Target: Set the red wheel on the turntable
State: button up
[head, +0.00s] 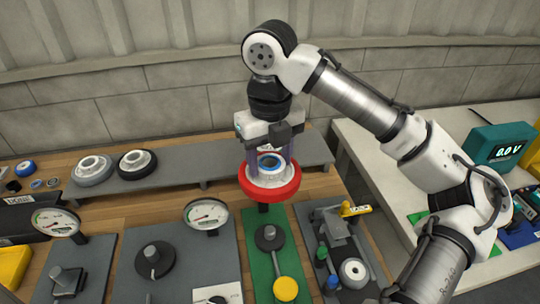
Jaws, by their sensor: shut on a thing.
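The red wheel (270,192) has a red outer ring, a white hub and a blue ring at its centre. My gripper (268,162) is above it with its fingers down at the hub, shut on the wheel. The wheel hangs level above the back end of a green panel. A second dark disc with a post (155,262) is on a grey panel to the left. I cannot tell for certain which disc is the turntable.
A grey wheel (93,171) and a black-rimmed wheel (137,164) lie on the long grey shelf (215,171). Gauges (207,215) stand on the panels. A yellow-knobbed lever (285,288) is on the green panel. A white bench (375,165) is at right.

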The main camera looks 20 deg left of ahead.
notch_tip(320, 180, up, 3)
jog(key=p, duration=0.3)
jog(key=shift+r+p, duration=0.2)
jog(key=shift+p, duration=0.15)
jog(key=shift+f, duration=0.1)
